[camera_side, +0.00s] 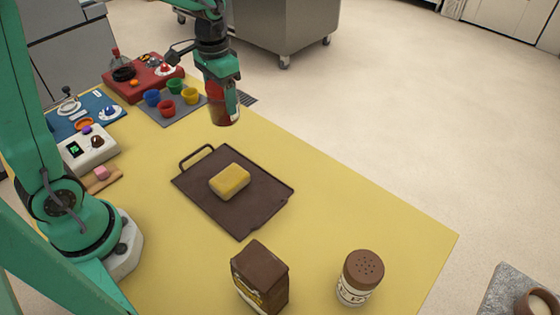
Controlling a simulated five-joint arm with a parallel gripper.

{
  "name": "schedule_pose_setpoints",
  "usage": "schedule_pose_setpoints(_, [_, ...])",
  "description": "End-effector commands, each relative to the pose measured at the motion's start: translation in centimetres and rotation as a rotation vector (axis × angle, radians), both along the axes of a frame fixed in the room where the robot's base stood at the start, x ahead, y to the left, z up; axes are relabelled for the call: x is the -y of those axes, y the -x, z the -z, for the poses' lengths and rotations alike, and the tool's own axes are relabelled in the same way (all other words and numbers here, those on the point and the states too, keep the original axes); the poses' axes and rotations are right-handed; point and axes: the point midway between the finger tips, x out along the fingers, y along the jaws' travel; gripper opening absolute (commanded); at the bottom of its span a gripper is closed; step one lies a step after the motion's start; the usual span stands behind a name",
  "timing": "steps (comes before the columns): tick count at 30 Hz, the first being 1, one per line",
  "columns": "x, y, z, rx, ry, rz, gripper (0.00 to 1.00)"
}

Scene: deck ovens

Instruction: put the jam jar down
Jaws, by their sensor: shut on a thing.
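The jar shows over the far edge of the yellow table (385,215), to the right of the coloured cups. I cannot tell from this one view whether its bottom touches the table or hangs above it.
A dark tray (257,205) holds a yellow block (230,180). A brown carton (260,277) and a shaker (360,277) stand in front. Several coloured cups sit on a grey mat (187,109) beside a red board (132,90). A white scale (88,150) stands left.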

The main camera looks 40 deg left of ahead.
Motion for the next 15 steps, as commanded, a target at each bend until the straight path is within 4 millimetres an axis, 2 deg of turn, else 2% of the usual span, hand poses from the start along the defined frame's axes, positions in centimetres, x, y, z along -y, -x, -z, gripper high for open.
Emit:
schedule_pose_setpoints(1, [1.4, -0.9, -0.1, 0.001, 0.000, 0.027, 0.27])
schedule_pose_setpoints(6, [5.9, -3.2, -0.1, 0.001, 0.000, 0.097, 0.27])
schedule_pose_setpoints(15, [15.0, -5.8, 0.2, 0.002, 0.000, 0.219, 0.27])
